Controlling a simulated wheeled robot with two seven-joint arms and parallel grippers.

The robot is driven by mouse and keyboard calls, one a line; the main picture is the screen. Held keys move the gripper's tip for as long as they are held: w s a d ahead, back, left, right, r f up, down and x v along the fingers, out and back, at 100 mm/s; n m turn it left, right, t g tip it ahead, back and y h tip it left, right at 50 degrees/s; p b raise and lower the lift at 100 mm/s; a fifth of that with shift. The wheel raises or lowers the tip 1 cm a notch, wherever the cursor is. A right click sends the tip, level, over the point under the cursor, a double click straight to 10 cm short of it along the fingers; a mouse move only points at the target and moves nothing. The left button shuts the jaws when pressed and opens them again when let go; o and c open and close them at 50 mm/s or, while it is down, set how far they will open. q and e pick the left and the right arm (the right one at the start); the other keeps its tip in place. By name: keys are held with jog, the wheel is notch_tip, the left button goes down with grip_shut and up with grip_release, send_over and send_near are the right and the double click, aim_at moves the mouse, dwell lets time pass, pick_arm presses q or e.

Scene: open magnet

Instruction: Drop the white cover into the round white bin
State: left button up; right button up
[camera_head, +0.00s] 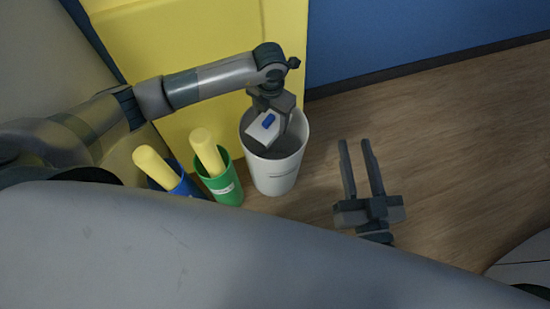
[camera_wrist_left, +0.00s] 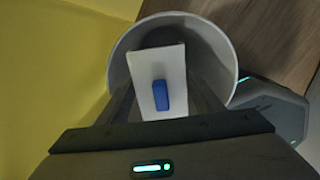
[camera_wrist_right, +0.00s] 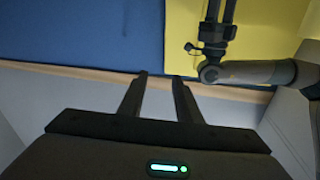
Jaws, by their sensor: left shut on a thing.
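The white cover (camera_head: 262,127) is a flat white piece with a blue block on its face. My left gripper (camera_head: 270,118) is shut on it and holds it over the mouth of the round white bin (camera_head: 275,175). In the left wrist view the cover (camera_wrist_left: 148,71) sits between the two fingers, with the bin rim (camera_wrist_left: 232,62) around and behind it. Part of the bin's inside is hidden by the cover and gripper. My right gripper (camera_head: 361,168) is open and empty, to the right of the bin; its parted fingers (camera_wrist_right: 158,98) also show in the right wrist view.
A green bin (camera_head: 222,183) and a blue bin (camera_head: 187,187), each with a yellow cylinder in it, stand left of the white bin. A yellow panel (camera_head: 190,40) and blue wall (camera_head: 400,30) are behind. The wooden floor (camera_head: 450,130) on the right is clear.

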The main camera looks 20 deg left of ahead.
pick_arm(q)
jog(key=o, duration=1.1)
jog(key=shift+r, duration=0.15)
jog(key=shift+r, duration=0.25)
notch_tip(320, 180, up, 17)
jog(key=p, duration=0.2)
jog(key=shift+f+p, duration=0.2)
jog(key=shift+p, duration=0.15)
pick_arm(e)
notch_tip(320, 180, down, 9)
jog(key=s+d+g+h, duration=0.2)
jog(key=g, duration=0.3)
jog(key=shift+d+g, duration=0.3)
jog(key=shift+r, duration=0.1)
